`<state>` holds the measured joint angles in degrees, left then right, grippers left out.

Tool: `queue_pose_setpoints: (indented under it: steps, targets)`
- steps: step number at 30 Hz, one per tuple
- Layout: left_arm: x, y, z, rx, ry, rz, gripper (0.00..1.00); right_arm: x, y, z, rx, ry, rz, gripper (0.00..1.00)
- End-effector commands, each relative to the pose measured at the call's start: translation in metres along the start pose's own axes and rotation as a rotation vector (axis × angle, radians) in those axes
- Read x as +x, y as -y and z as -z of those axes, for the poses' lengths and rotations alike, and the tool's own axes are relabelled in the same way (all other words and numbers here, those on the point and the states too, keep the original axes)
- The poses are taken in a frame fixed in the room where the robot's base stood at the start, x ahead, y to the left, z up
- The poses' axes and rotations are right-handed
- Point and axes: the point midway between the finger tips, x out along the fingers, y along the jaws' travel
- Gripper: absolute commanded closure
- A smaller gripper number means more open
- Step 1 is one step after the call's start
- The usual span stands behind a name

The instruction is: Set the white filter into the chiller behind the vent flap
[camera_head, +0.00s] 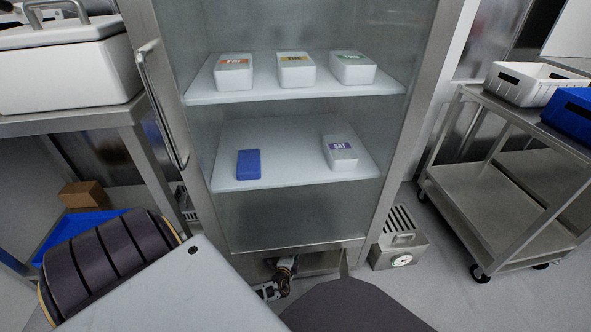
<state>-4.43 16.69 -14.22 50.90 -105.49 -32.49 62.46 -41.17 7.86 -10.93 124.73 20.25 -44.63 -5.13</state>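The chiller (300,241) is a tall metal cabinet with a glass front, its handle (160,105) on the left. An open, shadowed gap shows below its glass front. A small gripper (268,291) is low in front of this gap, partly covered by my own body. It seems to be my left one; its fingers are too small to tell open from shut. I do not see my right gripper. A slotted grey metal unit (401,240) with a round dial stands on the floor right of the chiller. I cannot make out the white filter or the vent flap.
Labelled white boxes (296,72) and a blue box (249,164) are on the chiller's shelves. A metal cart (500,188) with a white bin (530,85) and blue bin (572,113) stands at right. A bench (100,116) is at left. Floor between chiller and cart is partly clear.

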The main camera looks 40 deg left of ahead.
Motion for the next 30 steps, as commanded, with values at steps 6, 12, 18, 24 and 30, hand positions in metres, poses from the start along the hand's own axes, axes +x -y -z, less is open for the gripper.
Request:
queue_pose_setpoints:
  steps: [6,12,18,24,30]
  targets:
    - [-0.0042,-0.0082,-0.0024,-0.001,-0.001,0.0,1.0,0.0021,-0.0007,0.004,-0.004,-0.012,0.004,0.6]
    - [-0.0044,-0.0084,-0.0024,-0.001,-0.001,-0.001,0.85,0.0007,-0.0006,-0.0023,-0.003,0.0,0.003,0.6]
    - [-0.0042,-0.008,-0.0023,-0.001,-0.001,0.0,0.68,-0.0004,-0.0001,-0.0052,-0.002,0.004,0.003,0.6]
    - [-0.0041,-0.0078,-0.0022,0.0,-0.001,0.0,0.68,-0.001,0.0003,-0.0046,-0.002,0.003,0.003,0.6]
    - [-0.0072,-0.0077,-0.0023,0.0,-0.001,0.0,0.68,-0.0019,0.0004,-0.0029,-0.003,0.003,0.002,0.6]
